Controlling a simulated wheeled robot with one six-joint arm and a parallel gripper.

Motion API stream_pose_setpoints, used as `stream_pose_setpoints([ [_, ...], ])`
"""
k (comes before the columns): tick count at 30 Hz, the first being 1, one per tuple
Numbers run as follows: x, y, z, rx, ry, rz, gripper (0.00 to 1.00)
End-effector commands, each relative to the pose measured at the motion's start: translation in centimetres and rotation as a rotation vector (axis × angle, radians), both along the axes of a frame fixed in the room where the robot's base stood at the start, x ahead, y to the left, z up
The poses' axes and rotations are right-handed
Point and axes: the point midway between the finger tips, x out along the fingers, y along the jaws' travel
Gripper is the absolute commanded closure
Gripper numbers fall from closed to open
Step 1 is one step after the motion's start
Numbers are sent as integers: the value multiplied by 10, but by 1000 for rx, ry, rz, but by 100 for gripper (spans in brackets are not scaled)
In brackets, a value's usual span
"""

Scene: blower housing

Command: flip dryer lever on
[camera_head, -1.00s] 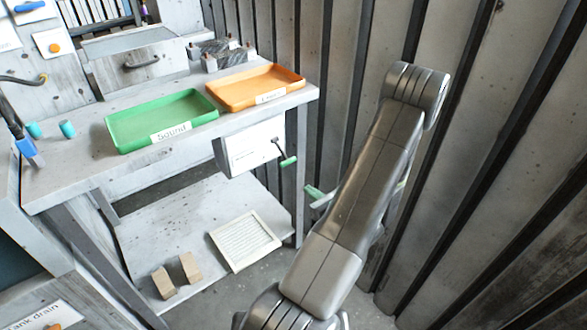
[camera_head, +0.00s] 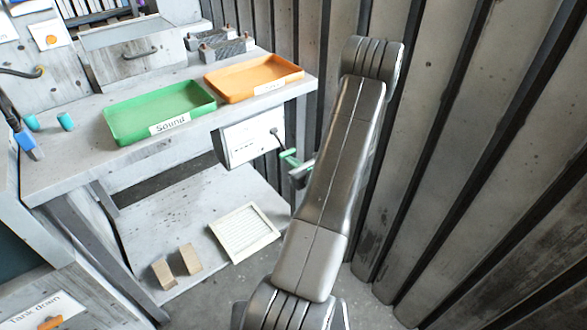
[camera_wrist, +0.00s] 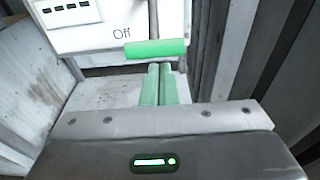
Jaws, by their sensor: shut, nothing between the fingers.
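The dryer box (camera_head: 240,142) is a white housing under the bench top's right end. Its lever ends in a green handle (camera_wrist: 155,48), which lies level to the right of the printed word "Off" in the wrist view, with its thin arm rising above. My gripper (camera_wrist: 160,68) has two green fingers that lie side by side, shut and empty. The fingertips show just below the handle; I cannot tell whether they touch it. In the head view, green parts of the lever handle and fingers overlap beside the box (camera_head: 289,158), partly hidden by my arm.
A green tray (camera_head: 125,125) labelled "Sound" and an orange tray (camera_head: 225,92) stand on the bench above. A white slatted panel (camera_head: 245,232) and two wooden blocks (camera_head: 190,258) lie on the lower shelf. A ribbed wall (camera_head: 450,150) rises close at right.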

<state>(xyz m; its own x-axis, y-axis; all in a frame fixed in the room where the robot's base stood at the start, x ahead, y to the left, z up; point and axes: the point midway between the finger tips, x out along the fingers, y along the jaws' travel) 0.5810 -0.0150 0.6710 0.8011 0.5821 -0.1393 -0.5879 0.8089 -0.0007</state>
Motion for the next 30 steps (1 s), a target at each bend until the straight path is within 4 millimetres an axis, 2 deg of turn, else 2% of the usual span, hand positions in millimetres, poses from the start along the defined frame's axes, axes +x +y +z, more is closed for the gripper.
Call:
stream_pose_setpoints([
  [30,-5,-4,16,-46,64,0,100],
])
